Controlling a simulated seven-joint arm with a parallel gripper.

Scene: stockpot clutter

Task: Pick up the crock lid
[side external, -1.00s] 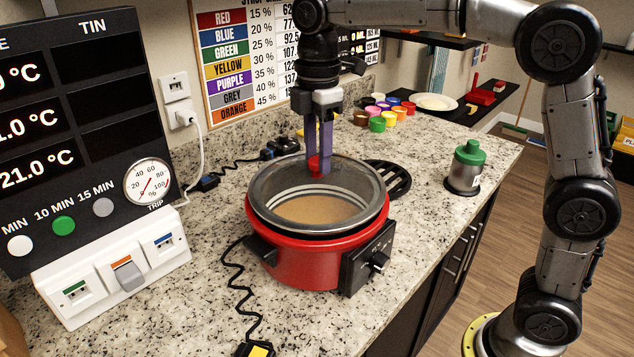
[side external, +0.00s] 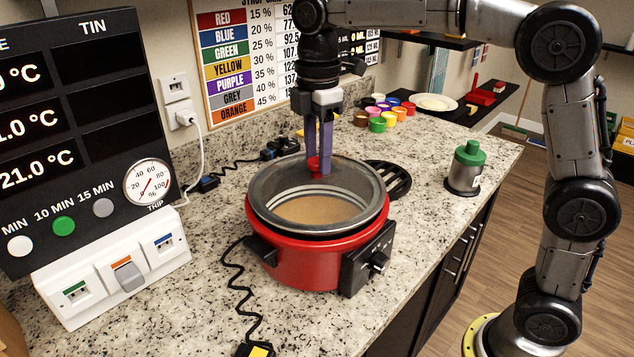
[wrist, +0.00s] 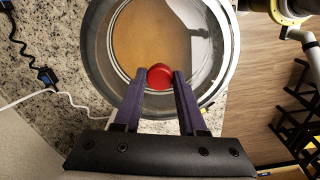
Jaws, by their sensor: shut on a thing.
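The crock lid looks clear, with a wide grey metal rim (side external: 262,205) and a red knob (side external: 314,164) above its middle. It sits over the red crock (side external: 300,262), and tan contents show through it. My gripper (side external: 319,170) points straight down over the crock, its purple fingers shut on the knob. In the wrist view, the red knob (wrist: 160,77) is between the two fingertips (wrist: 160,76), touching both. The clear part of the lid is hard to make out. I cannot tell whether the rim is clear of the crock.
A control panel (side external: 80,130) and a white switch box (side external: 115,268) stand at the left. A green-capped jar (side external: 466,168) and a black trivet (side external: 388,178) are right of the crock. Colored cups (side external: 377,125) are behind. A black cord (side external: 236,290) lies in front.

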